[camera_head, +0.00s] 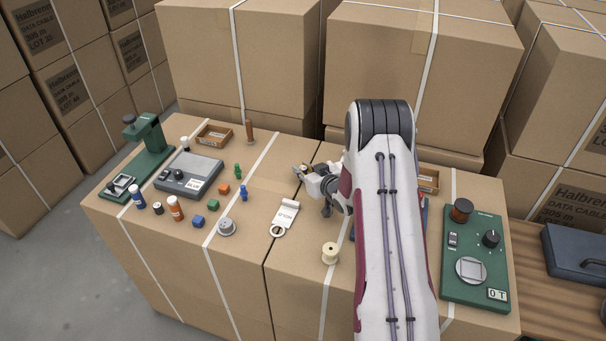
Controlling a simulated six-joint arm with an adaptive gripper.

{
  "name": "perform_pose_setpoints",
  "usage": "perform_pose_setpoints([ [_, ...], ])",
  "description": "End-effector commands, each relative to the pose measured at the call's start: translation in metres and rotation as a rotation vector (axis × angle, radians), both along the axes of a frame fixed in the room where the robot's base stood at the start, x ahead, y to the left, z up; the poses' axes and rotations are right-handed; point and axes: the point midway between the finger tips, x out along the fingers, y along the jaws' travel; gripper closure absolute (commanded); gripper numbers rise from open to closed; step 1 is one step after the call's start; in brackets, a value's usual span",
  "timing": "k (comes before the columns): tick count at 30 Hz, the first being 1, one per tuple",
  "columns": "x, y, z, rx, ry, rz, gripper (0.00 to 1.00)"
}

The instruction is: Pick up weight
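I cannot single out a weight for sure. A round grey metal piece (227,228) with a raised middle stands at the front left of the box top; it could be a weight or a spool. My gripper (303,172) is at the back middle, low over the box top, pointing left. A small brownish patch shows at its fingertips, too small to identify. Whether the fingers are open or shut on it is unclear. My arm hides part of the surface to the right of the gripper.
A grey device (189,174), green press (150,145), wooden tray (214,135), bottles and coloured blocks fill the left.

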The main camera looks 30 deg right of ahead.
Motion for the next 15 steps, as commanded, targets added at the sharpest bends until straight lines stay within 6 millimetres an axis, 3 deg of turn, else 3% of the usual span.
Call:
perform_pose_setpoints([
  [15,0.0004,-0.0003,0.0061,-0.001,-0.002,0.000,1.00],
])
